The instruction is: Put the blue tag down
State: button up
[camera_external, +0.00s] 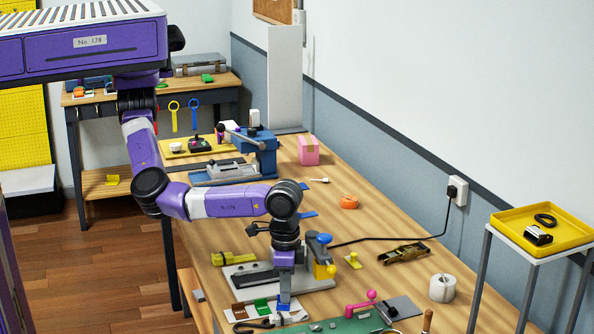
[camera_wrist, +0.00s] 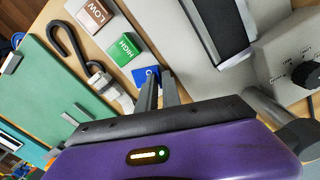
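The blue tag (camera_external: 284,307) is at the tips of my gripper (camera_external: 284,294), low over or on a pale strip at the front of the bench. In the wrist view the blue tag (camera_wrist: 143,76) shows beside the fingertips, partly covered by them. My gripper (camera_wrist: 158,77) points down with its two fingers close together, shut on the tag. Whether the tag touches the strip, I cannot tell. A green tag marked HIGH (camera_wrist: 125,48) and a brown tag marked LOW (camera_wrist: 92,16) lie in a row beside it.
A grey plate fixture (camera_external: 310,282) with a blue knob stands just behind. A green mat (camera_external: 350,325), a dark hook (camera_wrist: 62,45) and a pink clamp (camera_external: 362,303) are close by. A roll of tape (camera_external: 442,288) stands to the right.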

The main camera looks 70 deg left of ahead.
grip_shut()
jog(key=shift+r, duration=0.1)
